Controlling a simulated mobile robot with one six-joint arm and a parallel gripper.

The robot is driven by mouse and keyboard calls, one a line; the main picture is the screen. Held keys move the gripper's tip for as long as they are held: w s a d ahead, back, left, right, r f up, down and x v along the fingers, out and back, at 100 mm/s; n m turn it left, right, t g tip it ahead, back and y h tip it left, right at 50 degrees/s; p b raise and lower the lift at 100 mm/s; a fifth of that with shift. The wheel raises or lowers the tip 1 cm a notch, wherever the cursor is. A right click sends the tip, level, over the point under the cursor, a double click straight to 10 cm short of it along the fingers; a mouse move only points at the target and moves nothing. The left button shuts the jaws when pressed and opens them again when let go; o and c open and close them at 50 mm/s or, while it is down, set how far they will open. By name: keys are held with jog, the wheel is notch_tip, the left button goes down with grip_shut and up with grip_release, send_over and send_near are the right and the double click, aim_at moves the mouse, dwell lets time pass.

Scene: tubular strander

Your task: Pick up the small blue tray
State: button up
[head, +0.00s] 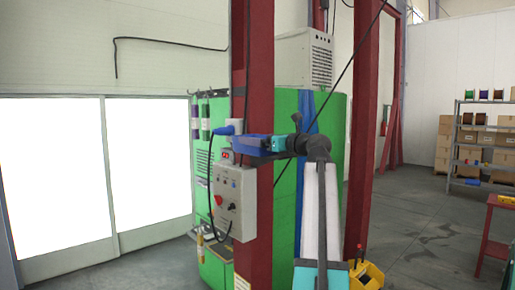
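A small blue tray-like piece (250,145) sits level against the front of the red column, above the grey control box. A dark ledge-like edge shows under it. My gripper (273,143) is at the right end of this blue piece, with its teal part overlapping or touching it in the picture. My dark wrist and pale arm come up from below on the right. The fingertips are too small and blurred to tell whether they are apart or shut on the blue piece.
The grey control box (235,202) with a red button and hanging cables is on the red column (256,75). A green cabinet (285,215) stands behind. A second red column (362,140) and a yellow bucket (369,276) are right. Shelving (484,155) stands far right; floor between is clear.

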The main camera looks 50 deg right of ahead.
jog(key=c, duration=0.9)
jog(key=shift+r, duration=0.2)
jog(key=shift+r+b, duration=1)
jog(key=shift+r, duration=0.6)
jog(key=s+a+b, duration=0.1)
jog(key=s+a, duration=0.2)
jog(key=s, duration=0.1)
jog(key=s+a+r+b, duration=0.1)
jog(key=s+a+b, duration=0.1)
jog(key=s, duration=0.3)
jog(key=s+a+b, duration=0.2)
jog(key=s+a, duration=0.1)
jog(key=s, duration=0.1)
jog(key=shift+s+a+r, duration=0.25)
jog(key=shift+a, duration=0.15)
